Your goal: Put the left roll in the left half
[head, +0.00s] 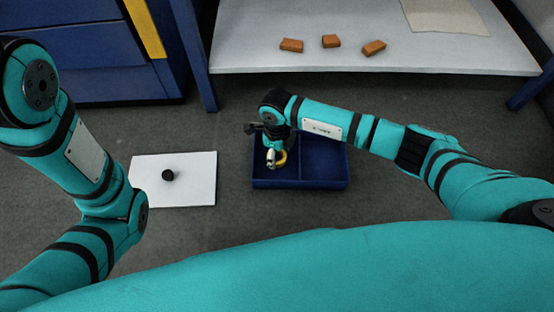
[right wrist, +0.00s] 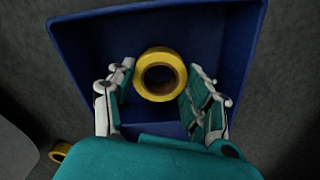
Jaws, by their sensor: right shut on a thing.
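A yellow roll (head: 281,158) is over or in the left half of the divided blue tray (head: 325,184). My right gripper (head: 274,157) is shut on this roll. In the right wrist view the roll (right wrist: 161,74) shows between the two fingers, hole facing the camera, with the blue tray walls (right wrist: 85,50) around it. Whether the roll touches the tray floor I cannot tell. A second yellow roll (right wrist: 60,151) shows partly at the lower left of the right wrist view, outside the tray. My left gripper is out of view.
A white board (head: 197,190) with a small black round object (head: 168,174) lies left of the tray. Several orange-brown blocks (head: 331,41) lie on a pale table (head: 400,64) at the back. A blue cabinet (head: 85,60) stands at the back left. The tray's right half looks empty.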

